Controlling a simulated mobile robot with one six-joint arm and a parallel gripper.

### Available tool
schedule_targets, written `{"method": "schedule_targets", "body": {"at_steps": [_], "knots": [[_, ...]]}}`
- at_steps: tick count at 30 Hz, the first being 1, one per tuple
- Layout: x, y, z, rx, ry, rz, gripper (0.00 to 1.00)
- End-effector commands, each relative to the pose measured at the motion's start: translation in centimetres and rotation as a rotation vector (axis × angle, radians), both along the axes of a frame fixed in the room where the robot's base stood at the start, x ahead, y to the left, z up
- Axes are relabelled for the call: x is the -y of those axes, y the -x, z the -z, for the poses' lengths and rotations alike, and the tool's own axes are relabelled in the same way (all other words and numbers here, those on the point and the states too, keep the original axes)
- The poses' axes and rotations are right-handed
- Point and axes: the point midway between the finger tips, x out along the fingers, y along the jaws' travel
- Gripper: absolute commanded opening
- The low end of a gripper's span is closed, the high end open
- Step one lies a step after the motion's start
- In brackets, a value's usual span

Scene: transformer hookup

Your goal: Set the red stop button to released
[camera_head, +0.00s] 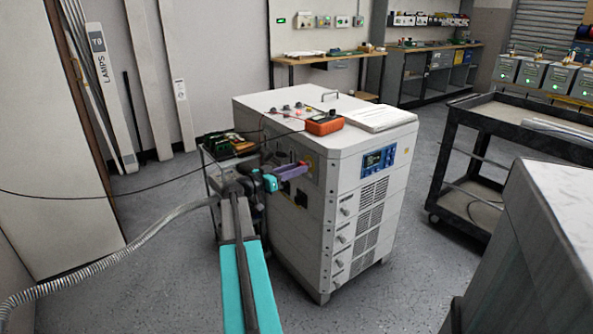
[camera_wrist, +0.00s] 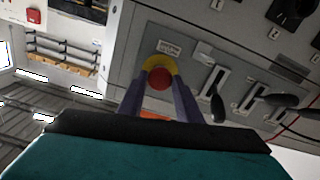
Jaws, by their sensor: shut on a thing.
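The red stop button (camera_wrist: 159,80) sits in a yellow ring (camera_wrist: 160,63) on a grey panel, below a small label in the wrist view. My gripper (camera_wrist: 160,88) has its two purple fingers on either side of the red button and is shut on it. In the head view my gripper (camera_head: 303,168) reaches the side panel of the white cabinet (camera_head: 285,235). The button is mostly hidden there by my gripper. I cannot tell from these frames whether the button is pressed in or released.
Black-handled levers (camera_wrist: 217,107) stick out of the panel right of the button. An orange meter (camera_head: 324,124) with leads and a paper stack (camera_head: 380,118) lie on the cabinet top. A black cart (camera_head: 500,150) stands right. A thin dark cable crosses at the left.

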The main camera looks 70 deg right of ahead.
Motion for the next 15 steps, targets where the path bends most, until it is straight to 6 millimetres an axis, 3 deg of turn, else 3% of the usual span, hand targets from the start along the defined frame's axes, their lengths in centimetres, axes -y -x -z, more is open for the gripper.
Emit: {"method": "schedule_targets", "body": {"at_steps": [15], "knots": [[-1.07,-0.33,0.16,0.001,-0.002,0.007,0.0]]}}
